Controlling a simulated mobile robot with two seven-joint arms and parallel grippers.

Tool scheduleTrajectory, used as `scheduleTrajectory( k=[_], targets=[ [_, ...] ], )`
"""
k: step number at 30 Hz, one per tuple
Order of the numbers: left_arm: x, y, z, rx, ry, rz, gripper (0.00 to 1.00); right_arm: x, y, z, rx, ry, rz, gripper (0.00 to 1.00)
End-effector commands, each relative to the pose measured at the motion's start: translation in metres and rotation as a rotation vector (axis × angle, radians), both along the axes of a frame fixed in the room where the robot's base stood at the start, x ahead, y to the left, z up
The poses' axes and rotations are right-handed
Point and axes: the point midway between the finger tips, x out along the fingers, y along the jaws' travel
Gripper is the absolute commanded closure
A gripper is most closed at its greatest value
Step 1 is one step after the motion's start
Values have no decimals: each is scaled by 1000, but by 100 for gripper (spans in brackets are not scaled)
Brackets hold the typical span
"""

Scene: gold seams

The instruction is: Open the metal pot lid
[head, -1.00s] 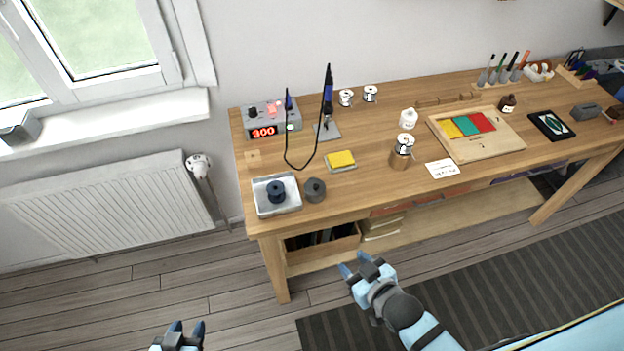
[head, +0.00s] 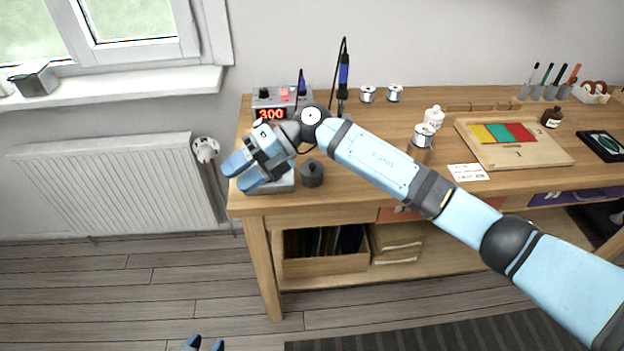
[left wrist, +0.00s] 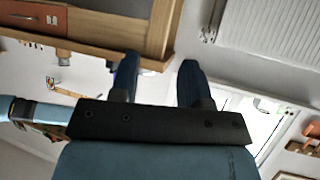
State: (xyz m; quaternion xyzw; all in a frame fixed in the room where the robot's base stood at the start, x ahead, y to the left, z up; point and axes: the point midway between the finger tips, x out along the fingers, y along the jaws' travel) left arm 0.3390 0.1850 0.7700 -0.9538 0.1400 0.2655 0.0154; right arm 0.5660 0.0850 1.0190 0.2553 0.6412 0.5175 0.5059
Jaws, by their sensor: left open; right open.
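A small dark grey pot with a knobbed lid (head: 312,174) stands upright near the front left of the workbench, its lid on. My right gripper (head: 236,172) is open, left of the pot over the metal tray (head: 282,186), with its arm stretched across the bench. The hand hides most of the tray and what stands in it. My left gripper (head: 207,344) is low at the bottom edge of the head view, in front of the bench and far from the pot. Its two fingers stand apart, open and empty, in the left wrist view (left wrist: 157,78).
A soldering station (head: 272,108) and iron stand behind the pot. A radiator (head: 110,185) is left of the bench.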

Motion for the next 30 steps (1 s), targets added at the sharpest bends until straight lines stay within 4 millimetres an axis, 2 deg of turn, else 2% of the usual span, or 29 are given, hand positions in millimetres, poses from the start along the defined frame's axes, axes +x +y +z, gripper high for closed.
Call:
scheduleTrajectory(
  k=[1, 5, 9, 12, 16, 20, 23, 30],
  targets=[
    [1, -1, -18, -3, -2, -1, 57, 17, -10, -14, -124, -77, 30, 55],
    [1, -3, -36, -8, -5, -4, 57, 59, -46, -20, -467, -234, 68, 55],
    [2, -5, -49, -14, -10, -7, 57, 100, -92, -6, -789, -348, 37, 55],
    [2, -6, -55, -16, -10, -8, 57, 120, -119, 11, -951, -392, -2, 55],
    [2, -6, -58, -18, -11, -9, 57, 133, -139, 27, -1069, -420, -39, 55],
    [3, -7, -57, -20, -12, -10, 57, 136, -145, 26, -1104, -424, -51, 55],
    [3, -7, -57, -21, -14, -11, 57, 136, -145, 13, -1102, -423, -50, 55],
    [3, -8, -58, -27, -20, -11, 57, 135, -145, -39, -1099, -422, -49, 55]
  ],
)
